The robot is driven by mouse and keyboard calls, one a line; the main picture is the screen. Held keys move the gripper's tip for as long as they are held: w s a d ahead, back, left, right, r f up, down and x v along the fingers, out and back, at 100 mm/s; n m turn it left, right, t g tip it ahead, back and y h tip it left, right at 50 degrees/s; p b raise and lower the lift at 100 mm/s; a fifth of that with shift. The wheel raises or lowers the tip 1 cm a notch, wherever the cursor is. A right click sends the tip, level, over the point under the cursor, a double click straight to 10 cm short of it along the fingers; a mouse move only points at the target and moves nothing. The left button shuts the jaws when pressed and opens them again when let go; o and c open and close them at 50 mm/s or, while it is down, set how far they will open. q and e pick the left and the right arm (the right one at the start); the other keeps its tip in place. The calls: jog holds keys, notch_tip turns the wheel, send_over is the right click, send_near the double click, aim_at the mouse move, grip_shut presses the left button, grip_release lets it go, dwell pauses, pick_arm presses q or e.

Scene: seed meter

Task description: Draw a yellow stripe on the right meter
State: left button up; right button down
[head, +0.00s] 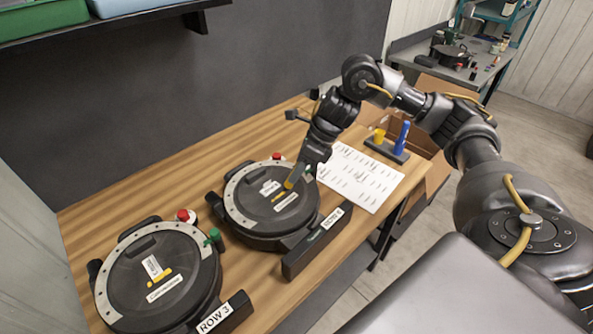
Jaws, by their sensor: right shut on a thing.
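The right meter (243,205) is a round black housing with a grey bolted rim, lying flat on the wooden table. My right gripper (302,168) is over its upper right part, shut on a yellow marker (292,180). The marker points down and left, its tip at or just above the dark lid; I cannot tell if it touches. A short yellow mark (279,195) shows on the lid by the tip, near white labels. The left meter (122,275) is of the same kind and carries a yellow stripe (161,279). My left gripper is out of view.
A dark holder (386,151) with a blue marker (402,138) and a yellow piece (379,136) stands behind a white printed sheet (358,178). Red and green knobs stick up by the meters. A cardboard box (432,160) is beyond the table's right edge.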

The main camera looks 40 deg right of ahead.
jog(key=shift+d, duration=0.3)
jog(key=shift+r, duration=0.1)
notch_tip(320, 180, up, 6)
jog(key=p, duration=0.5)
dwell(0.3)
